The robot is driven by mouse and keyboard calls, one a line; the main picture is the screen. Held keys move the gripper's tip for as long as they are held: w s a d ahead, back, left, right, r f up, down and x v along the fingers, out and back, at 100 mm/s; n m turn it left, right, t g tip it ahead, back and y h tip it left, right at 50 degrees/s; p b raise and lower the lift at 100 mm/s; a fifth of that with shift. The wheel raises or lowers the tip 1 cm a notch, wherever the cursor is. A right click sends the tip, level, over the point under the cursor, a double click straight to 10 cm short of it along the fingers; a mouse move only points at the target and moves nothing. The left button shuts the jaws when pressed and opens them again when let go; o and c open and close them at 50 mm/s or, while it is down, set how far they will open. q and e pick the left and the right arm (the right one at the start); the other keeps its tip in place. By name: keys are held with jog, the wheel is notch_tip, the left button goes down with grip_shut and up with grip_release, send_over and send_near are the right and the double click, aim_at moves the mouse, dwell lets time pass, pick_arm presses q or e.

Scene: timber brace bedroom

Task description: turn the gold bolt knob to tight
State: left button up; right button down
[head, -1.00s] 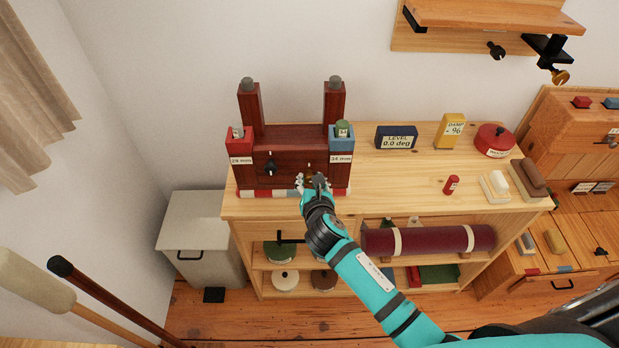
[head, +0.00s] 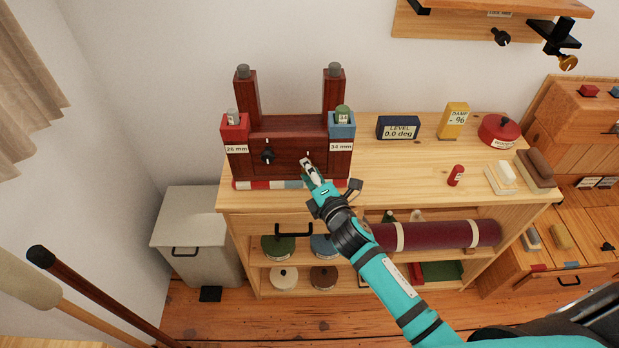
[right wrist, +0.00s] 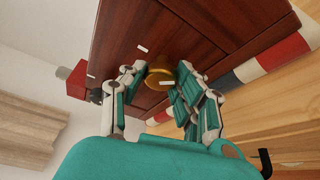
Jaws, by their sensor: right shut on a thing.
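The gold bolt knob (right wrist: 159,74) shows in the right wrist view on the front of a dark red wooden brace block (head: 288,133). My right gripper (right wrist: 158,83) has its fingers on both sides of the knob and is shut on it. In the head view my right gripper (head: 309,170) is at the lower right of the block's front and hides the knob. A short white mark (head: 308,154) shows just above the fingertips. A black knob (head: 267,156) is to the left on the same front. My left gripper is out of view.
The block stands on a light wooden bench (head: 400,181), with a red-white-blue strip (head: 262,184) along its base. A level box (head: 398,127), yellow damp meter (head: 453,120) and red tin (head: 499,130) stand to the right.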

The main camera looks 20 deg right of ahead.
jog(key=m+t+b, duration=0.1)
jog(key=m+b, duration=0.4)
jog(key=shift+f+t, duration=0.4)
jog(key=shift+r+m+t+b, duration=0.1)
jog(key=shift+m+t+b, duration=0.6)
jog(key=shift+m+b, duration=0.95)
jog(key=shift+m, duration=0.25)
jog(key=c, duration=1)
grip_release()
jog(key=shift+r, duration=0.1)
jog(key=shift+o, duration=0.2)
jog(key=shift+s, duration=0.1)
jog(key=a+v, duration=0.1)
jog(key=v, duration=1.1)
jog(key=shift+d, duration=0.4)
